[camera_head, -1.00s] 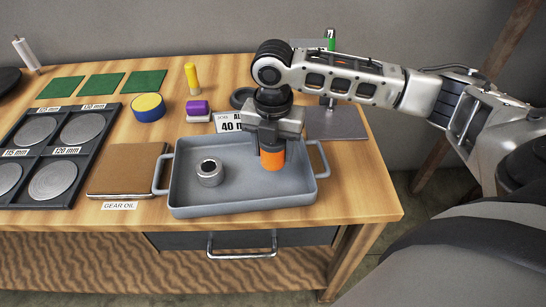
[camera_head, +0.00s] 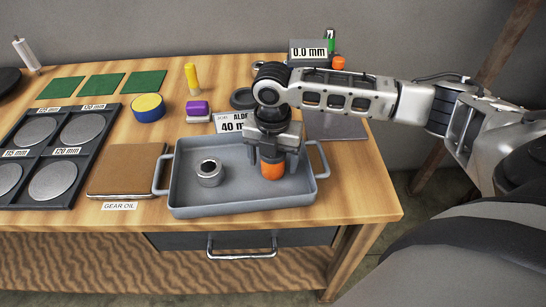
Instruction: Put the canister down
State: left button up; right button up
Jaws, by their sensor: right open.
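The orange canister (camera_head: 272,169) is upright in the right part of the grey tray (camera_head: 235,206). Its lower end appears to rest on the tray floor. My right gripper (camera_head: 273,158) points down from above with its fingers open on either side of the canister's top. The gripper hides the top of the canister. My left gripper is not in view.
A grey metal ring-shaped part (camera_head: 209,173) stands in the tray, left of the canister. A gauge reading 0.0 mm (camera_head: 308,52) stands farther back.

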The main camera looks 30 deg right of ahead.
jog(key=shift+r, duration=0.15)
notch_tip(320, 180, up, 12)
jog(key=shift+r+p, duration=0.1)
jog(key=shift+p, duration=0.2)
dwell(0.4)
